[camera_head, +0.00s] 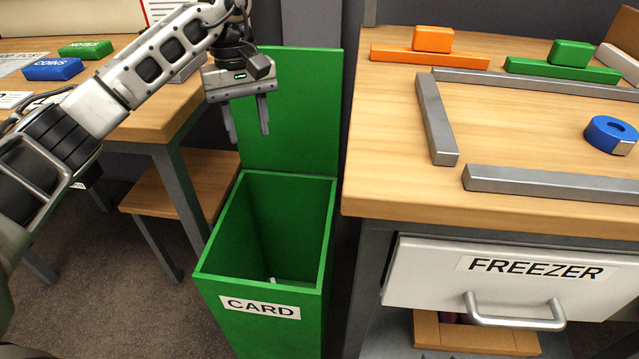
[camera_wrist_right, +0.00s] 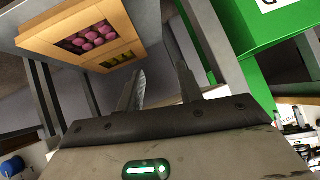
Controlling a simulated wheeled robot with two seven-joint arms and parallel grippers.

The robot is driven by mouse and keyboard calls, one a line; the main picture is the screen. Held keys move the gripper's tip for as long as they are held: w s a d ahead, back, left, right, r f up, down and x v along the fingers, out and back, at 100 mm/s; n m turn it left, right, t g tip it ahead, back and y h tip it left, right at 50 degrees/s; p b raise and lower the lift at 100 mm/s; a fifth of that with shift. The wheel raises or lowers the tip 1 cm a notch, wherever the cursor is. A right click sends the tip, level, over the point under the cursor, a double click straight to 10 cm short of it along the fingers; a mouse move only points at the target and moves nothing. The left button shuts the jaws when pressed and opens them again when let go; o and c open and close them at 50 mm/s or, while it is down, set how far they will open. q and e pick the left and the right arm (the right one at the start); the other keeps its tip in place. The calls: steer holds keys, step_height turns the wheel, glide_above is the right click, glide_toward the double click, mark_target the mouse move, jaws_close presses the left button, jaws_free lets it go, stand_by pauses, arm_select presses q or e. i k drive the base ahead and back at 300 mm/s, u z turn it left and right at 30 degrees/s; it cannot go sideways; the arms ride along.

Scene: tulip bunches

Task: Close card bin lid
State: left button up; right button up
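The green card bin (camera_head: 262,310) stands on the floor between two tables, with a CARD label on its front. Its green lid (camera_head: 305,110) is open, standing upright at the back edge. A small pale item (camera_head: 272,280) shows inside the bin. My left gripper (camera_head: 248,138) is in front of the lid, fingers pointing down and apart with nothing between them; I cannot tell whether it touches the lid. My right gripper (camera_wrist_right: 160,85) shows only in the right wrist view, fingers apart and empty. The bin's green side (camera_wrist_right: 240,30) shows there at the upper right.
The right table (camera_head: 500,110) holds grey bars, orange and green blocks and a blue tape roll (camera_head: 610,134). A white FREEZER drawer (camera_head: 420,270) is below it. The left table (camera_head: 150,110) has NOTES and COINS blocks. A wooden box (camera_wrist_right: 60,30) with pink things shows in the right wrist view.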

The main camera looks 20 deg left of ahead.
mark_target(305, 110)
steer(key=k, duration=1)
